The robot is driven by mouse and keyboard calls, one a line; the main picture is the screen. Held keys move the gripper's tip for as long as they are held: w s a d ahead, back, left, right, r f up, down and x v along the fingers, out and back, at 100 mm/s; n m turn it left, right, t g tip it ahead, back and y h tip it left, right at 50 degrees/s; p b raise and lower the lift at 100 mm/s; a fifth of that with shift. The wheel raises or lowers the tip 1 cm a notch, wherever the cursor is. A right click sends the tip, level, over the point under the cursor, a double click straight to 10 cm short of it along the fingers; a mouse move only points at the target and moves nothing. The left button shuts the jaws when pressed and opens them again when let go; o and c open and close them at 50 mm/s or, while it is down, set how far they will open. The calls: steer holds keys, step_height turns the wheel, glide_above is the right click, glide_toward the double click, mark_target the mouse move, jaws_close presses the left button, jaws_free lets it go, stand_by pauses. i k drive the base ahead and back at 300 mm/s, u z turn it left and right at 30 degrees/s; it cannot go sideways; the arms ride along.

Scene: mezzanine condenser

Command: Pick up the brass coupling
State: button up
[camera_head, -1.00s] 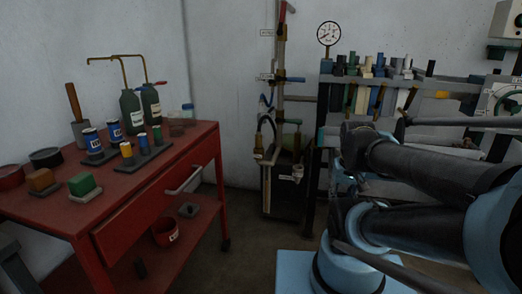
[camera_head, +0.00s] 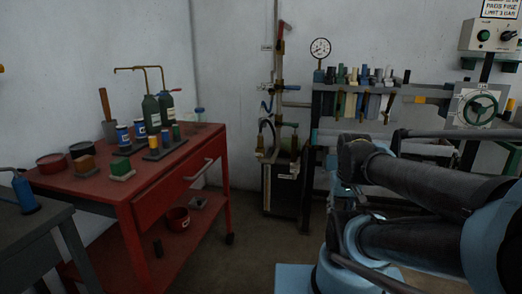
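I cannot pick out a brass coupling for certain in the head view. Small items stand on the red cart (camera_head: 140,188) at the left, among them a brown block (camera_head: 84,164) and a green block (camera_head: 121,169) on pale bases. A yellow-topped piece (camera_head: 153,142) stands in a dark holder beside them. My arm fills the right foreground, well apart from the cart. My gripper is not visible in this view.
A grey bench (camera_head: 40,230) with a blue tool (camera_head: 25,192) stands at the lower left. A pipe stand (camera_head: 284,180) with a gauge (camera_head: 320,48) is at the back. A tool rack (camera_head: 360,92) and a green handwheel (camera_head: 480,108) are at the right. Floor between cart and stand is clear.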

mark_target(260, 138)
steer(key=z, duration=0.2)
steer(key=i, duration=1.35)
steer(key=u, duration=0.55)
